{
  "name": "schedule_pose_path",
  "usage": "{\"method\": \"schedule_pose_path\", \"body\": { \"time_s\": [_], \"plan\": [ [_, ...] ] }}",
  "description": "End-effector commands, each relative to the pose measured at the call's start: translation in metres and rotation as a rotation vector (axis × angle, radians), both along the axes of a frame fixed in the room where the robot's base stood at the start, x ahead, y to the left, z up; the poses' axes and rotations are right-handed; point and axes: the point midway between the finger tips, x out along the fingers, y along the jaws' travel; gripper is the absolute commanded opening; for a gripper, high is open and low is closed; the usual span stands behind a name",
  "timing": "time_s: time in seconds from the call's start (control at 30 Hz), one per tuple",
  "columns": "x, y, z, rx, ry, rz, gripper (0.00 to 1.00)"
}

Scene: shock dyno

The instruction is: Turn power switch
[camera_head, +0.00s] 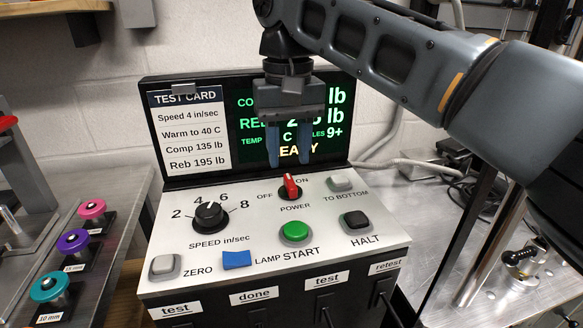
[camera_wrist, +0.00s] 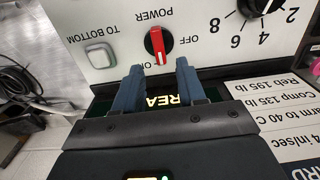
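The power switch (camera_head: 291,186) is a small red knob on a dark round base on the sloped white panel. OFF is printed at its left and ON at its upper right. The knob stands nearly upright in the head view; I cannot tell for sure which label it points at. It also shows in the wrist view (camera_wrist: 158,45), upside down, just beyond the fingertips. My gripper (camera_head: 289,163) points down above and behind the knob, in front of the screen. Its two blue fingers (camera_wrist: 158,72) are apart with nothing between them, and do not appear to touch the knob.
The speed dial (camera_head: 209,215), green START button (camera_head: 295,231), dark HALT button (camera_head: 355,220) and TO BOTTOM button (camera_head: 341,182) surround the switch. The lit screen (camera_head: 340,130) and test card (camera_head: 188,132) stand behind. Colored knobs (camera_head: 73,242) sit left; cables (camera_head: 405,163) lie right.

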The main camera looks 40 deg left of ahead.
Motion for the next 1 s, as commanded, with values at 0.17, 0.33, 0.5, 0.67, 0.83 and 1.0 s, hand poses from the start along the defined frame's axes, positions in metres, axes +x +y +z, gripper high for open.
{"method": "schedule_pose_path", "body": {
  "time_s": [0.17, 0.33, 0.5, 0.67, 0.83, 1.0],
  "plan": [
    [0.0, 0.0, -0.025, -0.001, 0.0, 0.0, 0.4],
    [0.0, 0.0, -0.038, -0.001, -0.001, 0.0, 0.4],
    [0.0, 0.0, -0.04, 0.0, 0.0, 0.0, 0.4],
    [0.0, 0.0, -0.04, 0.001, -0.001, 0.0, 0.37],
    [0.0, 0.0, -0.04, 0.001, -0.001, 0.001, 0.21],
    [0.0, 0.0, -0.04, 0.001, -0.001, 0.001, 0.05]
  ]
}}
